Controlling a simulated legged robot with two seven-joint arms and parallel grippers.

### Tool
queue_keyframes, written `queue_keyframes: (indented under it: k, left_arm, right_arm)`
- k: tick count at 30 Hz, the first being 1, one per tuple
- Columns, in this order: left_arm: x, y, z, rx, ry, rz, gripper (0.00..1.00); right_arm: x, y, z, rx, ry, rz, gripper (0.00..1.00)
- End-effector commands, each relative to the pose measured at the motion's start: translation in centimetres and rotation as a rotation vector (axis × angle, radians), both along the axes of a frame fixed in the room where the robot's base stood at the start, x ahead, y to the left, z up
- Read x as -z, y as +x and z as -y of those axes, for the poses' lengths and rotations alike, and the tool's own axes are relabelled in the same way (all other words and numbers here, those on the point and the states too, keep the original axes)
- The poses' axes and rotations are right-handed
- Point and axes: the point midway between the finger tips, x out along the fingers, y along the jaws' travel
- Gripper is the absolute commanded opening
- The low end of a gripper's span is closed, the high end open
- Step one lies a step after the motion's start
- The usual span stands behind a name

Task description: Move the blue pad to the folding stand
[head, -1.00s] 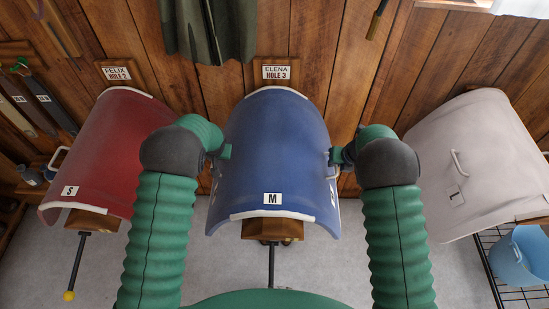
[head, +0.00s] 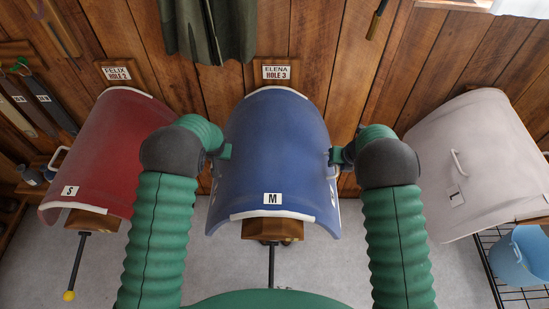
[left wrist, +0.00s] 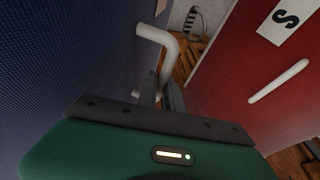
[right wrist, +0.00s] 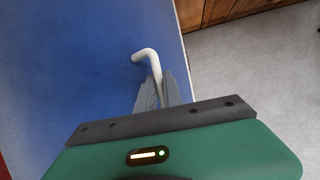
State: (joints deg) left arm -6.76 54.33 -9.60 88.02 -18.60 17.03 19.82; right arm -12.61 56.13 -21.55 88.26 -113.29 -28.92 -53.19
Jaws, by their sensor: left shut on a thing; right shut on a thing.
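The blue pad (head: 274,150) is a curved blue sheet with white end edges and an "M" label. It lies over a wooden wall rack (head: 272,230) under the "ELENA HOLE 3" sign. My left gripper (head: 222,153) is at its left side. In the left wrist view its fingers (left wrist: 160,97) are shut on a white handle (left wrist: 165,45) of the pad. My right gripper (head: 338,157) is at its right side. In the right wrist view its fingers (right wrist: 157,90) are shut on the other white handle (right wrist: 146,56). No folding stand is recognisable in these views.
A red pad (head: 105,150) marked "S" hangs on the left rack. A pale pad (head: 475,150) marked "L" is on the right. A dark green cloth (head: 208,30) hangs above. A blue bucket (head: 522,258) sits on a wire rack at lower right. Grey floor lies below.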

Motion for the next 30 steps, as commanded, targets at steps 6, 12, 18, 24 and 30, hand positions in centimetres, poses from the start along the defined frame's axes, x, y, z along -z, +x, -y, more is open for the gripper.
queue_keyframes:
  k: [6,12,18,24,30]
  left_arm:
    - [-0.5,0.1,0.1,0.001,-0.001,0.002,0.0]
    - [-3.1,0.0,0.1,0.001,-0.001,0.004,0.0]
    - [-5.3,0.0,0.1,0.001,-0.001,0.004,0.0]
    - [-5.1,0.0,0.1,0.001,-0.001,0.002,0.0]
    - [-5.1,0.0,0.1,0.001,-0.002,0.003,0.0]
  right_arm:
    - [-0.5,0.0,-0.1,-0.002,0.001,0.0,0.0]
    - [-3.1,0.0,-0.1,-0.001,0.001,0.001,0.0]
    - [-5.3,-0.1,-0.1,-0.001,0.002,0.001,0.0]
    - [-5.1,0.0,-0.1,-0.002,0.001,0.0,0.0]
    - [-5.1,0.0,-0.1,-0.001,0.001,0.001,0.0]
